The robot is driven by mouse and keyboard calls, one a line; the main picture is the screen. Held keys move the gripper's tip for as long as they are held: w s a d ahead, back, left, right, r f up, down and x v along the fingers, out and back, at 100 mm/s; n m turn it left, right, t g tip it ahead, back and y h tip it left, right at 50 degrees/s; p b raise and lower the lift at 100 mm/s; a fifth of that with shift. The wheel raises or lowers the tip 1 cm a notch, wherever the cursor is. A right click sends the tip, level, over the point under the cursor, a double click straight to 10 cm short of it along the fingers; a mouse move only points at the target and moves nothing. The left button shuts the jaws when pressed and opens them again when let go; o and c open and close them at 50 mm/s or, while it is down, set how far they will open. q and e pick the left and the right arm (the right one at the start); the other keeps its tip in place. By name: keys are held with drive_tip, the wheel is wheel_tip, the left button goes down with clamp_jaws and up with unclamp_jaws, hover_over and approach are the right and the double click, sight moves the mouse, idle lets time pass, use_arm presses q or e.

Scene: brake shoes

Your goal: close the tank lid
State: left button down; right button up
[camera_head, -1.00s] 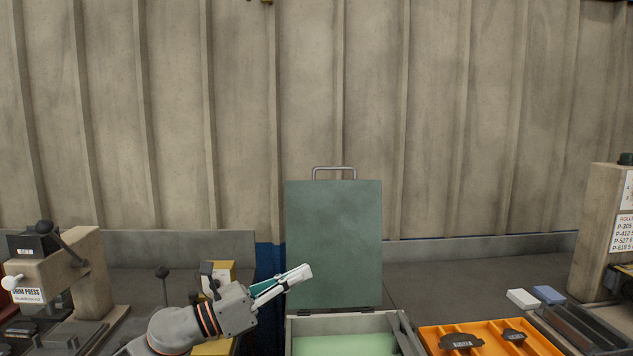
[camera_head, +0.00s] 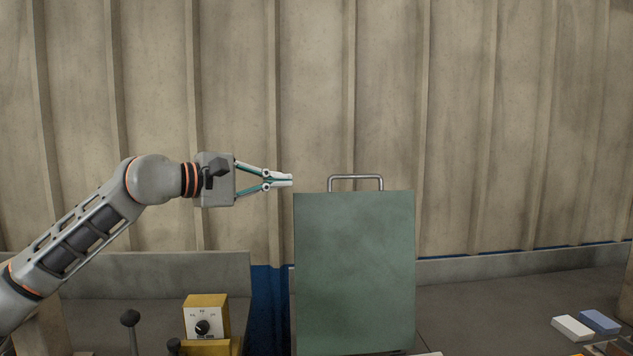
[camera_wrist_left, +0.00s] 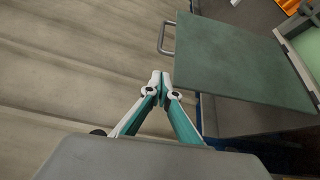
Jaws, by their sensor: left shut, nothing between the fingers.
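The tank lid (camera_head: 355,270) is a flat green panel standing upright, open, with a metal handle (camera_head: 356,178) on its top edge. My left gripper (camera_head: 290,180) is shut and empty, just left of the lid's upper left corner, at about handle height and apart from the handle. In the left wrist view the gripper (camera_wrist_left: 160,76) points toward the lid (camera_wrist_left: 235,60), with the handle (camera_wrist_left: 164,38) close ahead of its fingertips. A bit of the tank's inside (camera_wrist_left: 308,45) shows at the right edge there. My right gripper is not in view.
A yellow box with a dial (camera_head: 206,318) stands on the bench left of the lid, beside black-knobbed levers (camera_head: 130,320). A white block (camera_head: 572,328) and a blue block (camera_head: 600,321) lie at the right. The wall is behind; space above the lid is clear.

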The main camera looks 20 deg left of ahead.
use_arm(q)
drive_tip(key=p+x, duration=0.1)
drive_tip(key=x, duration=0.9)
drive_tip(key=shift+p, duration=0.35)
drive_tip(key=shift+s+d, duration=0.1)
